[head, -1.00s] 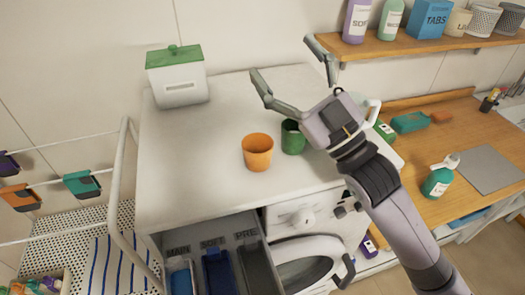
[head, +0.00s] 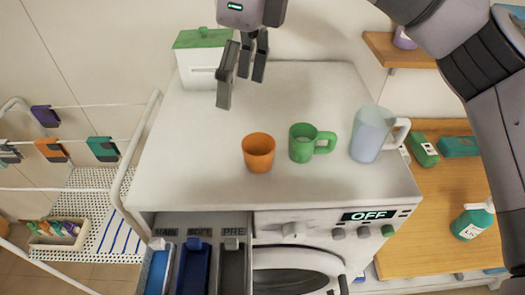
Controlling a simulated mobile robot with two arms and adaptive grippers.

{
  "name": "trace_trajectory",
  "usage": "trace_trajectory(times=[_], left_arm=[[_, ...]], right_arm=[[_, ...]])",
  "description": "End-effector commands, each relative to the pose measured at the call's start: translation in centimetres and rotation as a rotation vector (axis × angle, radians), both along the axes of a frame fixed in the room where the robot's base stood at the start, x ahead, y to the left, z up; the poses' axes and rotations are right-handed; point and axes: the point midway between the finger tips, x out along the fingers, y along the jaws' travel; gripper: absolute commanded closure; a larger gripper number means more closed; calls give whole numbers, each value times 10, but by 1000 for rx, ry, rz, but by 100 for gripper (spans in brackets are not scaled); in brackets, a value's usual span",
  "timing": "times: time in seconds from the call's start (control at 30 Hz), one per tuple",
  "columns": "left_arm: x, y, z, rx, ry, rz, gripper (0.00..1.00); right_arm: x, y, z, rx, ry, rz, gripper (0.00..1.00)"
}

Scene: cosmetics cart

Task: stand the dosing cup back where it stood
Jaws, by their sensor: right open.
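An orange cup (head: 258,153) stands upright on the white top of the washing machine (head: 195,150). A green cup with a handle (head: 303,144) stands upright just right of it. The frames do not show which of them is the dosing cup. My right gripper (head: 241,91) is open and empty, its fingers pointing down above the back of the top, behind the orange cup and apart from it. My left gripper is not in view.
A pale translucent jug (head: 370,135) stands right of the green cup. A white box with a green lid (head: 201,62) stands at the back left. An open drawer with compartments (head: 195,265) juts out in front. The left of the top is clear.

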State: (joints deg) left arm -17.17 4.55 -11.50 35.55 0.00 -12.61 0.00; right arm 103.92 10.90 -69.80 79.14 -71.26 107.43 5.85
Motion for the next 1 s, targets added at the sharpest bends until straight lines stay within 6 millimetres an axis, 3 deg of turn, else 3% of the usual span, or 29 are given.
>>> trace_trajectory(times=[0.1, 0.23, 0.33, 0.7, 1.0], left_arm=[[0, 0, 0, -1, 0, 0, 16], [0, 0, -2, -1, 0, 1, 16], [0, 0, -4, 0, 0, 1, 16], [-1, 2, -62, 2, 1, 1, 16], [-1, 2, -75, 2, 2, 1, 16]], right_arm=[[15, -23, 15, -127, -77, -56, 22], [19, -31, 10, -167, -98, -74, 22], [18, -31, -9, -167, -94, -73, 22], [18, -30, -83, -162, -95, -72, 22], [18, -30, -105, -161, -95, -72, 22]])
